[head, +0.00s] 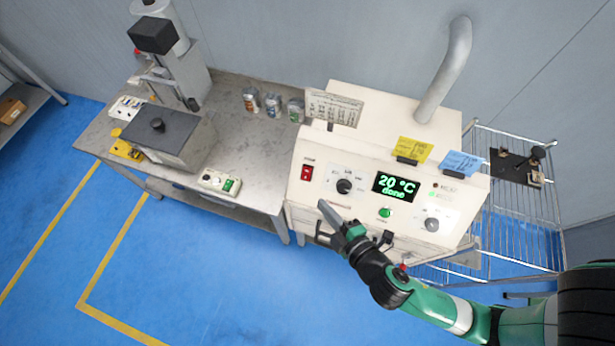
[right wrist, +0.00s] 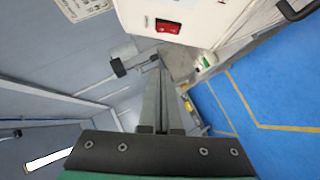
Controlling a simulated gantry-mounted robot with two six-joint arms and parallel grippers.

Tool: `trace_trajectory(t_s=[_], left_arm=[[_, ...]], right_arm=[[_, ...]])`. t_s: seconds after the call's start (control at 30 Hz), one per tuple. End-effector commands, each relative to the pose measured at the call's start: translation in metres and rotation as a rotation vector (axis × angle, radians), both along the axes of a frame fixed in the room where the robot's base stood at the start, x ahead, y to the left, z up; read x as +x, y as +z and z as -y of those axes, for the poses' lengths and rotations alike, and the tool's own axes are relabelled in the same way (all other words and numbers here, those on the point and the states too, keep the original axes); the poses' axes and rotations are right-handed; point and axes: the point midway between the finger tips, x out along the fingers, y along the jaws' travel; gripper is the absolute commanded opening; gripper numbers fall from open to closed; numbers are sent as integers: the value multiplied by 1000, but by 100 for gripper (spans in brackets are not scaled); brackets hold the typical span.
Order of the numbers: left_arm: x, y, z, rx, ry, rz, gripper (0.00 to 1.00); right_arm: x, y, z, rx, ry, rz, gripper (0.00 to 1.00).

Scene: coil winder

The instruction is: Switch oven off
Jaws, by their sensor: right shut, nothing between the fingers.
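The oven (head: 390,125) is a cream-coloured box with a sloped front panel. Its display (head: 396,187) reads "20 °C done" in green. A red rocker switch (head: 307,173) sits at the panel's left end; it also shows in the right wrist view (right wrist: 168,26), near the top. My right gripper (head: 324,206) is shut and empty, in front of the panel, below and a little right of the red switch and apart from it. Its closed fingers also show in the right wrist view (right wrist: 157,75). My left gripper is in neither view.
Two knobs, a black one (head: 344,186) and a grey one (head: 432,225), and a green button (head: 385,212) are on the panel. A steel table (head: 235,125) with a dark-lidded box (head: 172,135) and cans stands left. A wire rack (head: 520,225) stands right. The floor in front is clear.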

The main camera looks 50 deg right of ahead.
Motion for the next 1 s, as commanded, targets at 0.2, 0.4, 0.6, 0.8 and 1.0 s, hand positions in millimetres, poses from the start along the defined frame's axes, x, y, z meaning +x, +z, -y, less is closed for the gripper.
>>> trace_trajectory(t_s=[0.2, 0.4, 0.6, 0.8, 1.0], left_arm=[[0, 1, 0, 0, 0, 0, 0], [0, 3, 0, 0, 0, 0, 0], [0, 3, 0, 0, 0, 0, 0], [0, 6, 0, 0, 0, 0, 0], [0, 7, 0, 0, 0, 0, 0]], right_arm=[[7, -2, 3, 1, -4, 0, 0], [38, -14, 13, 1, -7, 1, 0], [78, -31, 26, 2, -5, 2, 0], [97, -47, 48, 2, -6, 0, 0], [102, -56, 60, 2, -2, 0, 0]])
